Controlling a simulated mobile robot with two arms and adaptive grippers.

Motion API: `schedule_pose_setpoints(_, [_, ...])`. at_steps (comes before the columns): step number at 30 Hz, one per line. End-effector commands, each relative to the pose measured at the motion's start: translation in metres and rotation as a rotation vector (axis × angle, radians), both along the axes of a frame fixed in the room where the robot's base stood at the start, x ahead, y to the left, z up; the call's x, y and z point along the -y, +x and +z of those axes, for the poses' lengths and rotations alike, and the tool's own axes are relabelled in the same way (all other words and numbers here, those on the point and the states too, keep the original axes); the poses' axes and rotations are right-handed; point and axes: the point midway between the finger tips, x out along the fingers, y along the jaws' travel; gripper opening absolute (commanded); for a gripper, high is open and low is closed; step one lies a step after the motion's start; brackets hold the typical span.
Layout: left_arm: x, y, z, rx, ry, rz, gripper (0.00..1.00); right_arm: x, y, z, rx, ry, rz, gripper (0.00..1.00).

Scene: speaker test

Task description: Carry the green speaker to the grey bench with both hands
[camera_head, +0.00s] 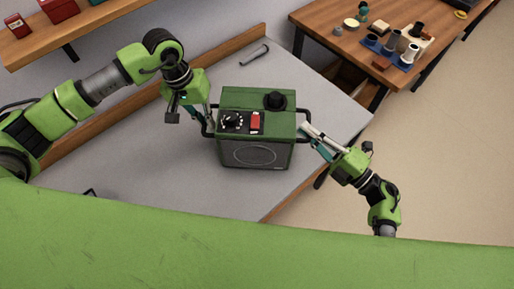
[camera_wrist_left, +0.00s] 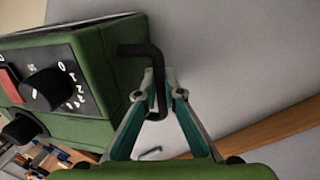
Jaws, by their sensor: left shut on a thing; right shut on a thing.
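The green speaker (camera_head: 240,98) has a dark handle on each side, a black knob, a dial and a red switch on top, and a round grille on its front. It is over the grey bench (camera_head: 140,165); I cannot tell whether it touches the top. My left gripper (camera_head: 209,122) is shut on its left handle. In the left wrist view the fingers (camera_wrist_left: 160,95) close around the black handle (camera_wrist_left: 155,62) beside the speaker's green side (camera_wrist_left: 95,100). My right gripper (camera_head: 304,128) is shut on the right handle, at the bench's right side.
A dark wrench-like tool (camera_head: 255,54) lies on the bench behind the speaker. A wooden ledge (camera_head: 235,42) runs along the bench's back. A wooden table (camera_head: 330,15) with several small items stands at the back right. A shelf (camera_head: 90,22) with red boxes is at upper left.

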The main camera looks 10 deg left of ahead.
Motion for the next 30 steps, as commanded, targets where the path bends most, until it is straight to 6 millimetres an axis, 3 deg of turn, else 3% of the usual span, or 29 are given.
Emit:
schedule_pose_setpoints(1, [-0.001,0.000,-0.002,-0.001,0.003,0.002,0.13,0.001,0.001,-0.001,0.001,-0.001,-0.003,0.13])
schedule_pose_setpoints(3, [-0.001,0.000,-0.001,-0.001,0.003,0.002,0.25,0.001,0.000,0.000,0.000,-0.001,-0.002,0.25])
schedule_pose_setpoints(16, [-0.002,0.001,0.008,0.002,0.001,0.000,0.25,0.000,0.000,0.000,0.000,0.000,0.000,0.25])
schedule_pose_setpoints(30, [-0.019,0.000,0.097,0.005,0.001,0.001,0.25,0.000,0.000,-0.001,0.000,0.000,0.000,0.25])
